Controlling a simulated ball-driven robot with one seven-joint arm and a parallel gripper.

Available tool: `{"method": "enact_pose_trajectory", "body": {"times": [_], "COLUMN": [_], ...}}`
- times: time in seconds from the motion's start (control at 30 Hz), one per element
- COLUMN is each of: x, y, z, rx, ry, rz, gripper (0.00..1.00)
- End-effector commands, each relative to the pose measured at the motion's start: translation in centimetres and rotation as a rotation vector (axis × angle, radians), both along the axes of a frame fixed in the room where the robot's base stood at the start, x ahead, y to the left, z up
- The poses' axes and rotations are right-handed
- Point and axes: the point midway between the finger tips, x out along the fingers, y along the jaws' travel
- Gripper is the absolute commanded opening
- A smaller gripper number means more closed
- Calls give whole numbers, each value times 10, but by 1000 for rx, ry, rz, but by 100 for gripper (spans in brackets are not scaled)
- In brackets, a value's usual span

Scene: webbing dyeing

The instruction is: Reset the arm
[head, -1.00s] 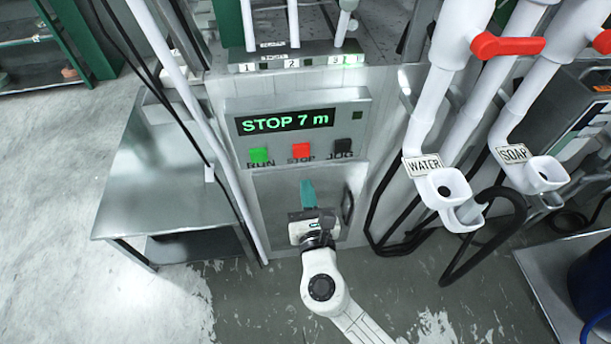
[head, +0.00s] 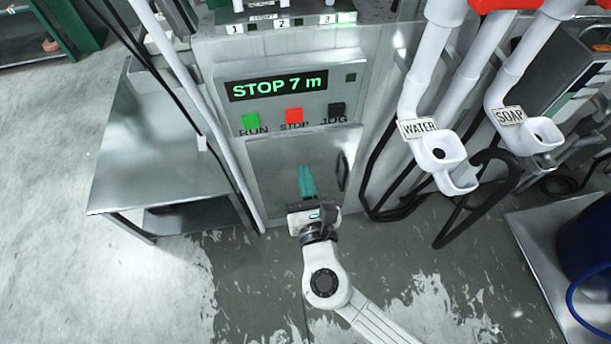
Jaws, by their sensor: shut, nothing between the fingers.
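My gripper (head: 306,172) shows in the head view at the lower middle, at the end of my white arm. Its teal fingers are together with nothing between them, and they point toward the machine's front panel. They appear below the control box (head: 275,97), apart from its buttons. The box display reads "STOP 7 m". Under it sit a green RUN button (head: 251,121), a red STOP button (head: 294,115) and a black JOG button (head: 336,109).
A metal table (head: 160,165) stands at the left. At the right hang the WATER spout (head: 441,152) and the SOAP spout (head: 538,135) with black hoses (head: 462,212). A blue drum (head: 590,250) stands on a grey platform at the far right. The floor at lower left is clear.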

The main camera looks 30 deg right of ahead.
Motion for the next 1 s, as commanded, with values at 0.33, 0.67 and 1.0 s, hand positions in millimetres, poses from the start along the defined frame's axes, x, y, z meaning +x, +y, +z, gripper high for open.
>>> {"method": "enact_pose_trajectory", "body": {"times": [0.33,0.67,1.0], "x": [0,-33,-130], "y": [-1,-110,-182], "z": [0,2,-61], "rx": [4,634,1583], "ry": [0,-131,-362], "rz": [-3,-398,-1135], "gripper": [0,0,0]}}
